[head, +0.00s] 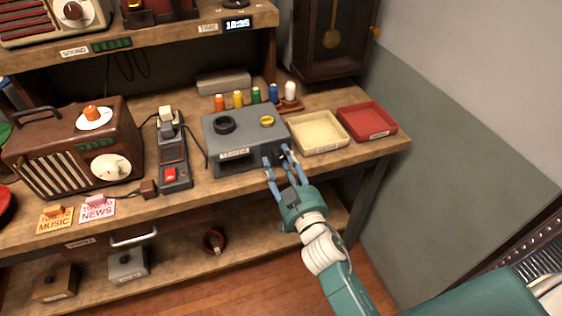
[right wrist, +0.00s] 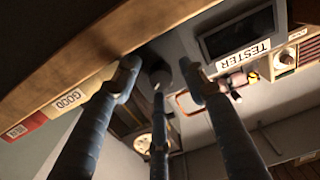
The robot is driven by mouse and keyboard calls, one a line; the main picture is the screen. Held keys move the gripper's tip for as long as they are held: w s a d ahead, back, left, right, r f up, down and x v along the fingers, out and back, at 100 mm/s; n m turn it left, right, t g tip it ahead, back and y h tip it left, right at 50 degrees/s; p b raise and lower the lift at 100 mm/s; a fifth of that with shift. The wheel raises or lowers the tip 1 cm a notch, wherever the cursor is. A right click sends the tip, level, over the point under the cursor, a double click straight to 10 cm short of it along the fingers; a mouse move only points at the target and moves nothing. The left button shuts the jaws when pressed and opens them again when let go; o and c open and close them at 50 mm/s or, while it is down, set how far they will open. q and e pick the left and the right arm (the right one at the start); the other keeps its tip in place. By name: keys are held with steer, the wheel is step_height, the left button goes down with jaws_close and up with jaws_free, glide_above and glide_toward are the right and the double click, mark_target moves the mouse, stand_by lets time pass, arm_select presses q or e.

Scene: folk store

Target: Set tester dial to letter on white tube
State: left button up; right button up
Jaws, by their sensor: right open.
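The grey tester box (head: 222,142) stands on the bench; its TESTER label (right wrist: 243,57) and dark window (right wrist: 236,33) show in the right wrist view. A dark round knob on the tester front (right wrist: 160,73), apparently the dial, lies between my right fingers; its setting cannot be read. My right gripper (head: 280,160) is open at the right part of the tester's front face; whether it touches the knob is unclear. The white tube (head: 291,91) stands upright behind the tester, at the right end of a row of coloured tubes; its letter is not readable. My left gripper is out of view.
A cream tray (head: 340,138) and a red tray (head: 384,133) sit right of the tester. A handheld device with a red button (head: 171,174) and a brown radio (head: 70,140) stand to the left. A shelf overhangs the back left.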

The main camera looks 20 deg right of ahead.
steer(key=shift+c, duration=0.5)
jaws_close()
steer(key=shift+f, duration=0.1)
steer(key=n, duration=0.5)
steer(key=shift+n, duration=0.3)
steer(key=n, duration=0.6)
steer(key=shift+d+f+p, duration=0.1)
steer(key=shift+p, duration=0.2)
steer(key=shift+s, duration=0.1)
